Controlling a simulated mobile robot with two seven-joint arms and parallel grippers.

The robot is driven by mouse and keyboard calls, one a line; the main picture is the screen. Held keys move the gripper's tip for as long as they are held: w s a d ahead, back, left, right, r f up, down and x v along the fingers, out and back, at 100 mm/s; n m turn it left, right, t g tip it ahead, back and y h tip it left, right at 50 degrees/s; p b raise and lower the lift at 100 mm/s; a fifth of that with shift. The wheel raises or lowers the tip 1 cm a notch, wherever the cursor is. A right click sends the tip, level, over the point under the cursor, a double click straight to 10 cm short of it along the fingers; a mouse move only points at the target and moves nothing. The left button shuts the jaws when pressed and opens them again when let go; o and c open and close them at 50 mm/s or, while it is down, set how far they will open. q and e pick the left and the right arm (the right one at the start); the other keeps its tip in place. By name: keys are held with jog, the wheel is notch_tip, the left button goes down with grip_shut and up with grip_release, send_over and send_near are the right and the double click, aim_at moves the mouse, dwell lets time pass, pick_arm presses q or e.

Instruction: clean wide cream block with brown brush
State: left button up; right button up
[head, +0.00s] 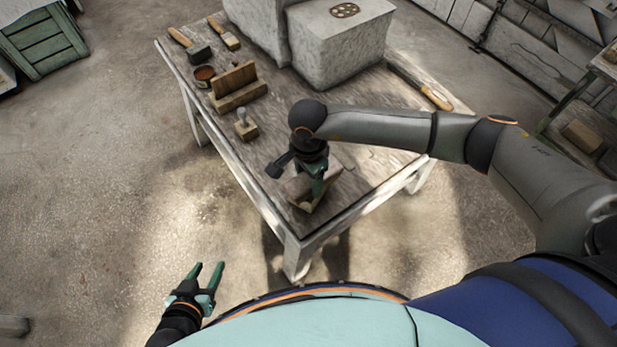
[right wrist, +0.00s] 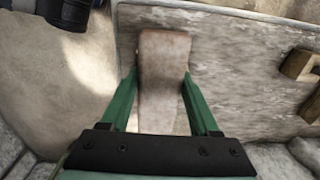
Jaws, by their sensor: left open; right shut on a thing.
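My right gripper (head: 316,186) is shut on a flat reddish-brown piece (head: 297,187) low over the near corner of the table. In the right wrist view this brown piece (right wrist: 164,75) runs lengthwise between the green fingers (right wrist: 162,98). I cannot tell for sure whether it is the brown brush; its underside is mostly hidden. A wide pale cream-grey block (head: 340,48) stands at the back of the table, well apart from the right gripper. My left gripper (head: 207,276) is open and empty, over the floor in front of the table.
The worn wooden table (head: 365,160) carries a mallet-like tool (head: 190,44), a small brush (head: 225,34), a round pot (head: 204,74), a wooden stepped piece (head: 236,88), a knobbed block (head: 246,125) and a wooden-handled tool (head: 436,97). A green crate (head: 42,44) stands back left.

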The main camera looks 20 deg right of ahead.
jog(key=shift+d, duration=0.1)
jog(key=shift+w+d+r, duration=0.1)
jog(key=shift+w+d, duration=0.1)
jog(key=shift+d, duration=0.25)
jog(key=shift+w+d+b, duration=0.2)
jog(key=shift+d+b, duration=0.25)
jog(key=shift+d, duration=0.05)
jog(key=shift+a, duration=0.1)
jog(key=shift+s+a, duration=0.2)
jog(key=shift+a, duration=0.3)
jog(key=shift+s+a, duration=0.2)
jog(key=shift+a, duration=0.25)
jog(key=shift+s+a, duration=0.2)
jog(key=shift+a, duration=0.35)
jog(key=shift+s+a, duration=0.15)
jog(key=shift+a, duration=0.35)
jog(key=shift+d, duration=0.1)
